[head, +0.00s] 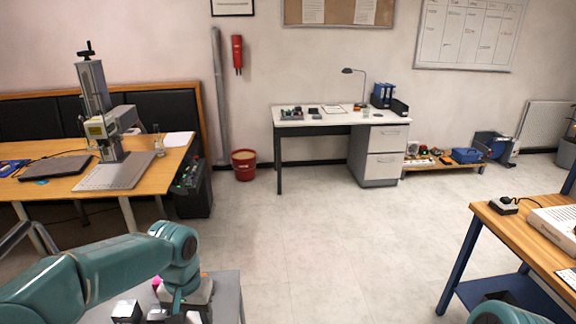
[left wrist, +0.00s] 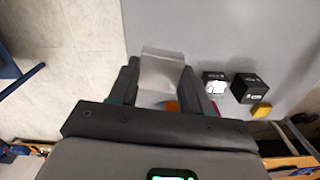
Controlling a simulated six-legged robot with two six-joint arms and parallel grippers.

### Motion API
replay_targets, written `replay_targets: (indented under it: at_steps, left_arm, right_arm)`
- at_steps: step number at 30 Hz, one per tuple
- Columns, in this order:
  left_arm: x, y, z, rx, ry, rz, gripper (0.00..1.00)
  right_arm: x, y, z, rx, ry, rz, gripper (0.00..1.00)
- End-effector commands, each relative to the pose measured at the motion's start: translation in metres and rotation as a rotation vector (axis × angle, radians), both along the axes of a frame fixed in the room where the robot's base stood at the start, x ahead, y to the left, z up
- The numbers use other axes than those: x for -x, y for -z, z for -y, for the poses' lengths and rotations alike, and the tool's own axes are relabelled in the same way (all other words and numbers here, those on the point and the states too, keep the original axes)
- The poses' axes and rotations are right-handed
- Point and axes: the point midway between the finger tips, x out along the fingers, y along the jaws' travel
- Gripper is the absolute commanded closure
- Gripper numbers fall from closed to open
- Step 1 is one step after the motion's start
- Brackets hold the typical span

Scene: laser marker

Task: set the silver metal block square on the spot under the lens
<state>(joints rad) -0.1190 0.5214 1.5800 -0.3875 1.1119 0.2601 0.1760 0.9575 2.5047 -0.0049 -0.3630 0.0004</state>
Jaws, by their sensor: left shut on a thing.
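The silver metal block (left wrist: 162,66) sits between the fingers of my left gripper (left wrist: 160,80) in the left wrist view. The gripper is shut on it, above a grey surface (left wrist: 240,30); whether the block touches that surface I cannot tell. In the head view my left gripper (head: 180,302) is low at the left, and its fingertips are hard to make out. The laser marker (head: 100,126), with a tall column and a flat metal base plate (head: 112,172), stands on a wooden table further off at the left. The spot under the lens is too small to tell. My right gripper is out of view.
Two small dark cubes (left wrist: 215,86) (left wrist: 245,87) and a yellow piece (left wrist: 262,110) lie beside my left gripper. A dark flat pad (head: 56,166) lies left of the marker's plate. A black bin-like box (head: 194,192) stands by the wooden table. The middle floor is clear.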

Motion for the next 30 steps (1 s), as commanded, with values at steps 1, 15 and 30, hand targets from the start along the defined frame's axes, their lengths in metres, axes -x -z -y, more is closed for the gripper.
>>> replay_targets:
  at_steps: [1,15,30]
  left_arm:
    - [0.0,0.0,-0.001,0.0,-0.024,0.0,0.9]
    - [0.039,0.047,-0.001,-0.001,-0.039,-0.006,0.9]
    - [0.038,0.047,0.0,0.002,-0.045,0.001,0.9]
  right_arm:
    - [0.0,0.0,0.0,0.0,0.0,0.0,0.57]
    - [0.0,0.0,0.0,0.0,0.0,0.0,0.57]
    - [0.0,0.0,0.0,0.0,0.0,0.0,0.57]
